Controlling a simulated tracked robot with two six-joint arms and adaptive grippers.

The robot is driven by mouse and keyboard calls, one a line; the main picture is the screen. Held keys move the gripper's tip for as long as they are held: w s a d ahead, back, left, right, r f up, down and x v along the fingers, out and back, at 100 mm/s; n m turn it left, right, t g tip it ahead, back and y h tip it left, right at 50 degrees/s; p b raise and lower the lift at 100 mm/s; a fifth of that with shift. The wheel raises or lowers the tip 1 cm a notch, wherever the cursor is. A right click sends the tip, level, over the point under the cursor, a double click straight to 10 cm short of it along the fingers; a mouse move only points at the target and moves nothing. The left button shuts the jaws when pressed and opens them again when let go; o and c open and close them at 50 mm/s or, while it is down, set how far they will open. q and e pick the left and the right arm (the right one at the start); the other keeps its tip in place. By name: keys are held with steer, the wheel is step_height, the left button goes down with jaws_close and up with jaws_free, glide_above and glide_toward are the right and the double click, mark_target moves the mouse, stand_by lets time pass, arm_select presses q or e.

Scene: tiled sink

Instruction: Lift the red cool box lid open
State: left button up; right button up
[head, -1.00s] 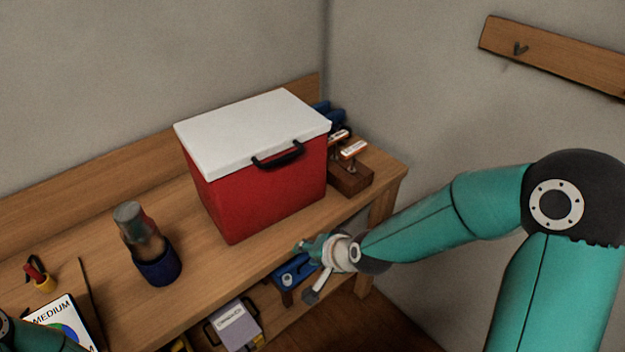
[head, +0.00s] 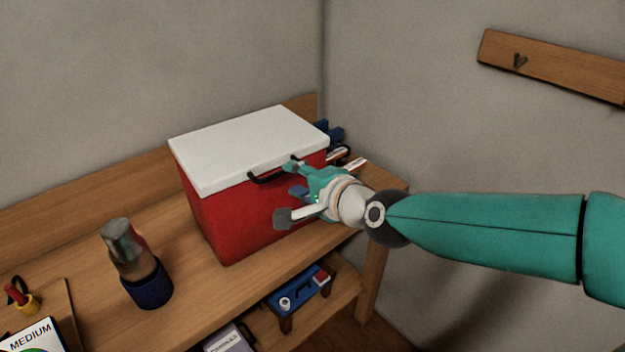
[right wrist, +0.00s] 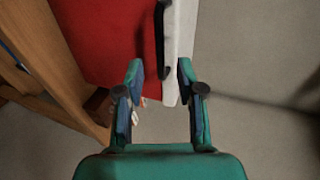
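The red cool box (head: 225,215) stands on the wooden bench with its white lid (head: 245,143) shut flat on top. A black handle (head: 268,177) sits at the lid's front edge; it also shows in the right wrist view (right wrist: 161,45). My right gripper (head: 287,193) is in front of the box's right part, close to the handle. In the right wrist view the right gripper (right wrist: 160,75) is open, with nothing between its fingers. The lid edge and handle lie just beyond the fingertips. I cannot tell whether a finger touches the box. My left gripper is not in view.
Labelled items (head: 340,155) lie behind my right gripper. A blue tool (head: 300,288) is on the lower shelf. Bare bench lies in front of the box.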

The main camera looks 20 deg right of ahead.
mark_target(283, 174)
steer(key=shift+b+x, duration=0.55)
steer(key=shift+x, duration=2.9)
steer(key=shift+f, duration=0.1)
steer(key=shift+w, duration=0.1)
jaws_close()
